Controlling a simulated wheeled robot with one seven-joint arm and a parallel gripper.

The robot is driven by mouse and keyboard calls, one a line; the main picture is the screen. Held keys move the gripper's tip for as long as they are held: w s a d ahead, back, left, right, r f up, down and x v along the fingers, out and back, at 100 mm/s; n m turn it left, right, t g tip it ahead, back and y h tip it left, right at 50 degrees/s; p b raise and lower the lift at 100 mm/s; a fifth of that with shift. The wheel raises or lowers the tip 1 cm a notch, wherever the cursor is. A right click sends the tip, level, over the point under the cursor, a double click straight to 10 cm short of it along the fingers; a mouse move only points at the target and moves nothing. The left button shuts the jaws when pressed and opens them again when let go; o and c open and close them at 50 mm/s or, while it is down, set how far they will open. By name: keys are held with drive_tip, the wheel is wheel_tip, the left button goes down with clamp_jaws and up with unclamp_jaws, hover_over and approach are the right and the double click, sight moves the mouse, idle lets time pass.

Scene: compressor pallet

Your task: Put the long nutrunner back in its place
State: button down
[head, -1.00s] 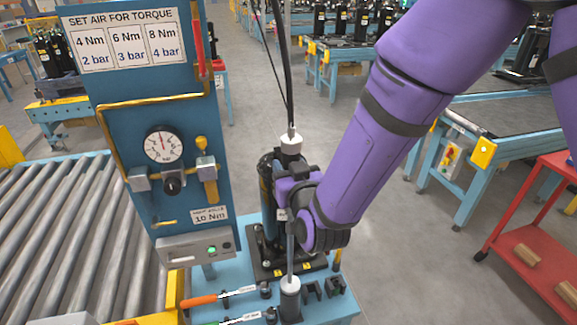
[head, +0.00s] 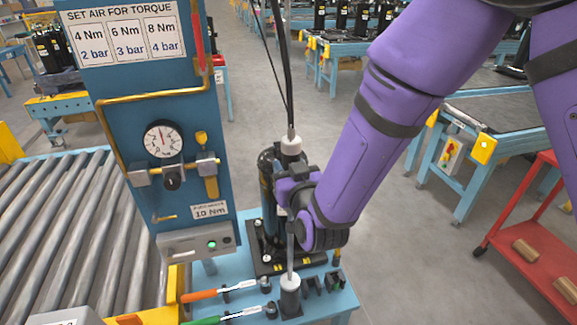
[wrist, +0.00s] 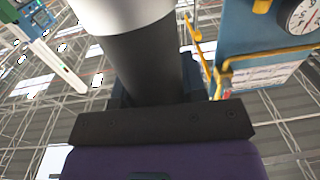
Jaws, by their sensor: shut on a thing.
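The long nutrunner is an upright black tool with a white collar (head: 291,146) at its top, hanging from a dark hose. Its thin shaft (head: 290,258) points down to a black upright holder (head: 290,300) with a pale top on the blue bench. The shaft's lower end meets the holder's top; how deep it sits inside I cannot tell. My gripper (head: 284,192) is shut around the nutrunner's body, partly hidden by my wrist. In the wrist view the black body (wrist: 148,65) and its white collar (wrist: 122,14) rise between the fingers.
A black compressor (head: 268,190) stands right behind the nutrunner. A blue panel (head: 110,110) with a gauge (head: 163,140) rises to the left. Orange-handled (head: 200,295) and green-handled (head: 206,321) tools lie beside the holder. Small black brackets (head: 322,284) stand to its right.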

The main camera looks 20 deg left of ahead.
drive_tip(key=c, duration=0.6)
unclamp_jaws()
drive_tip(key=shift+s+d+f, duration=0.1)
drive_tip(key=v, duration=1)
drive_tip(key=shift+s+d, duration=0.15)
drive_tip(key=shift+s, duration=0.1)
